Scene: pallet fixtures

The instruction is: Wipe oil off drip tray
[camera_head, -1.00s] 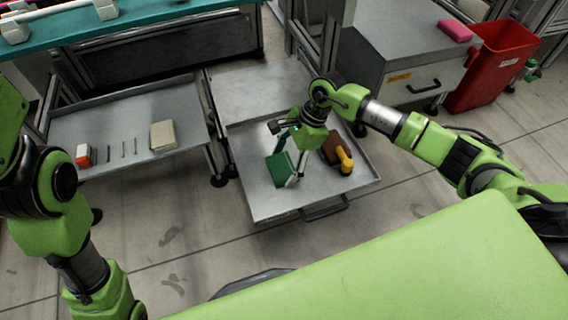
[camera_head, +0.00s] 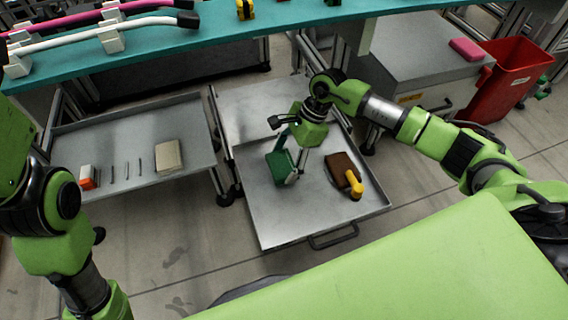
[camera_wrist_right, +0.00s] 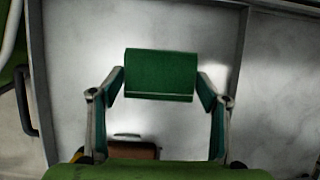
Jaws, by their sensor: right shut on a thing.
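The grey drip tray (camera_head: 285,225) is a shallow metal tray with a raised rim and a front handle; it also shows in the wrist view (camera_wrist_right: 280,95). My right gripper (camera_head: 292,166) is over its left middle part, with its fingers on both sides of a green block (camera_head: 281,168). In the right wrist view the green block (camera_wrist_right: 160,75) sits between the fingertips. Whether it touches the tray floor I cannot tell. No clear oil patch shows; the tray has bright glare and grey smudges. My left gripper is out of view; only its arm shows at left.
A brown block (camera_head: 342,168) and a yellow item (camera_head: 355,188) lie in the tray, right of my gripper. A side tray (camera_head: 130,185) at left holds an orange-white block, thin rods and a beige block. A teal shelf (camera_head: 230,22) crosses the back. A red bin (camera_head: 500,85) stands right.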

